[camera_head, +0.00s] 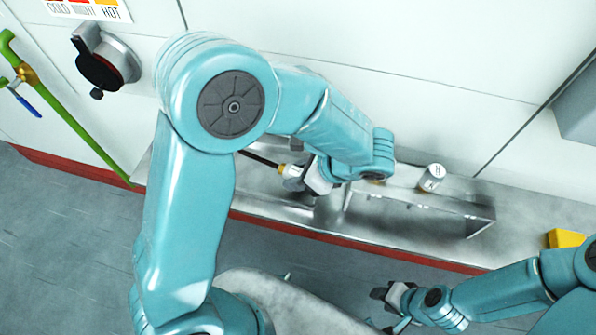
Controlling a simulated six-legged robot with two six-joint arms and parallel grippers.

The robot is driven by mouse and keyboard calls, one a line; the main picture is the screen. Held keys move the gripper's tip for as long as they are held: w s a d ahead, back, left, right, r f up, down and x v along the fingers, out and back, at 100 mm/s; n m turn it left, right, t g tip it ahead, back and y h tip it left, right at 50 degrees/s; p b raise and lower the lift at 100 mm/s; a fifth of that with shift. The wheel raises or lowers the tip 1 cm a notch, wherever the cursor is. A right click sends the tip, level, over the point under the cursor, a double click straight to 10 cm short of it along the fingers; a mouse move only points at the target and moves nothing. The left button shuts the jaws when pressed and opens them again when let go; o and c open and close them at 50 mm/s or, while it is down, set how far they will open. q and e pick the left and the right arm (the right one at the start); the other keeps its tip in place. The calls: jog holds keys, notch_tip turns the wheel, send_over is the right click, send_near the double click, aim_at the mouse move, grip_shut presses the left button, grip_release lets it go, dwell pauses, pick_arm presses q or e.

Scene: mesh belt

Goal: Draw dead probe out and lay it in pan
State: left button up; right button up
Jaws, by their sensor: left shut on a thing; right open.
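My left gripper (296,182) is over the metal ledge at the centre, shut on what looks like the dead probe. A brass-coloured fitting (283,169) with a dark cable or rod shows at the jaws. The rest of the probe is hidden by the gripper and arm, so I cannot tell whether it is still seated. A shallow metal trough, which may be the pan (482,219), is on the ledge to the right of the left gripper; part of it is behind my arm. My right gripper (388,308) is open and empty at the lower right, in front of the ledge.
A silver cylinder with a marked cap (431,179) stands behind the trough. A yellow block (566,238) is at the far right. A green pipe (75,118) and a black round knob (100,70) are on the left. White wall panels close off the back.

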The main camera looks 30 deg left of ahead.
pick_arm(q)
jog(key=o, duration=1.1)
jog(key=shift+w, duration=0.1)
jog(key=v, duration=1.6)
jog(key=shift+d+r+p, duration=0.1)
jog(key=shift+r+p, duration=0.1)
jog(key=shift+p, duration=0.2)
